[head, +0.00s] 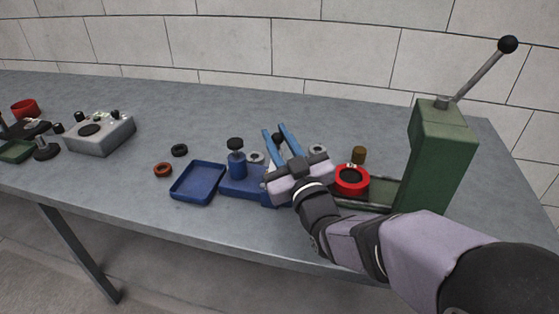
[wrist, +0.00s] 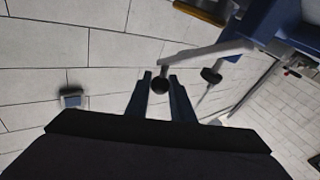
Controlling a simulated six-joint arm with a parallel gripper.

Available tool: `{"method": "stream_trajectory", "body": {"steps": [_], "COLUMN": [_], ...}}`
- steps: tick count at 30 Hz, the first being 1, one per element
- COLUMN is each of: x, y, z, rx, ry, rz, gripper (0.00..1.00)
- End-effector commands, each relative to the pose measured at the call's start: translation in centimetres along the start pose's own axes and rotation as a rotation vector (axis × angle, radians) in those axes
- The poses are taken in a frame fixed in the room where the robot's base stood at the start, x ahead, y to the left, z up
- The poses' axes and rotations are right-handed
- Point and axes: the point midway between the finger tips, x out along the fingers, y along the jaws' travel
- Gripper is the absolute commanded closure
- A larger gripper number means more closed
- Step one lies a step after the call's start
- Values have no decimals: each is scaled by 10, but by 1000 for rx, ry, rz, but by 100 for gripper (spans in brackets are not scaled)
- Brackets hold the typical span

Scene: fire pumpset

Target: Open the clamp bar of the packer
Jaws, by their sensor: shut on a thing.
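The blue packer (head: 240,182) stands near the table's front, partly hidden behind my gripper (head: 276,130). A black ball knob (head: 279,138) sits between my two blue fingers. In the wrist view the knob (wrist: 160,85) is between the fingertips, at the end of a thin grey clamp bar (wrist: 205,54). That bar runs right to the packer's blue body (wrist: 272,22). My gripper is shut on the clamp bar's knob. Most of the bar is hidden in the head view.
A blue tray (head: 198,182) lies left of the packer, with two small rings beyond it. A red ring-shaped part (head: 351,180) and a tall green press (head: 438,155) with a lever stand to the right. A grey box (head: 99,133) is farther left. The table's back is clear.

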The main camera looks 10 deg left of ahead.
Motion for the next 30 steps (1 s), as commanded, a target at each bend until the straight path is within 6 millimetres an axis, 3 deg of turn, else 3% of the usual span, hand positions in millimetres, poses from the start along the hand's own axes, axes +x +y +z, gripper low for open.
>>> {"method": "stream_trajectory", "body": {"steps": [1,12,30], "x": [-5,-27,-66], "y": [-4,-17,-45], "z": [7,-16,-33], "rx": [-21,-177,-172], "ry": [34,256,242], "rz": [2,21,13], "gripper": [100,100,100]}}
